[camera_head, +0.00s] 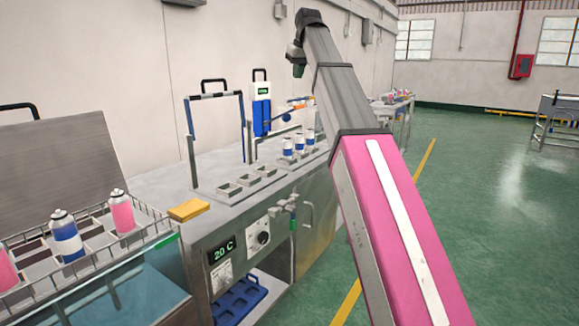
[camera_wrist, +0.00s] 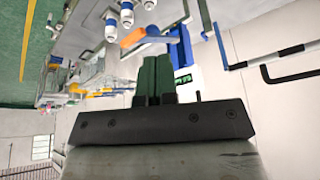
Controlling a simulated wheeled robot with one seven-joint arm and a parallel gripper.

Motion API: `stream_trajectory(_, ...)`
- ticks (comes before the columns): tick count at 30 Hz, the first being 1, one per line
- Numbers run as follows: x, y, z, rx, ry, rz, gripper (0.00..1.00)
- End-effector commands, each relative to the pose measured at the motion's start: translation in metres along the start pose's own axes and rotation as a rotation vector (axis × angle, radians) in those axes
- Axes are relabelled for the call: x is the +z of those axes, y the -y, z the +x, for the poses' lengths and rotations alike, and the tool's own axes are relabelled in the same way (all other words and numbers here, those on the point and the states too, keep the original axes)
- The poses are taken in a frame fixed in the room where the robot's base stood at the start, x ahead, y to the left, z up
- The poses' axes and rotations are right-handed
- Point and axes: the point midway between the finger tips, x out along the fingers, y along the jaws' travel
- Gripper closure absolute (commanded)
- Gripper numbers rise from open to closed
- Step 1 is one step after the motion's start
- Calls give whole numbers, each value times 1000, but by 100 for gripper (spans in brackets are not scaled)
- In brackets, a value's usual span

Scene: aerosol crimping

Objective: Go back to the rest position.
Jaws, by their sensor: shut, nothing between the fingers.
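My gripper (camera_wrist: 156,78) shows in the wrist view with its two dark green fingers side by side, shut and empty. In the head view my gripper (camera_head: 297,68) is up high at the end of my raised arm, in front of the wall and above the workbench (camera_head: 225,165). It touches nothing there. My pink and grey arm covers part of the bench's right side and the floor behind it.
Blue and white cans (camera_head: 287,147) stand on the bench near empty square holders (camera_head: 229,189). At left, a wire rack (camera_head: 147,212) holds pink and blue cans. A yellow block (camera_head: 188,210) lies between them. Green floor (camera_head: 470,180) is open at right.

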Motion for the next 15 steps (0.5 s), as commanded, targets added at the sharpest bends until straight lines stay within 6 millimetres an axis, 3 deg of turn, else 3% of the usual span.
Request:
stream_trajectory(8, 17, -8, 43, 3, 20, 25, 100)
stream_trajectory(15, 42, -20, 99, 9, 46, 60, 100)
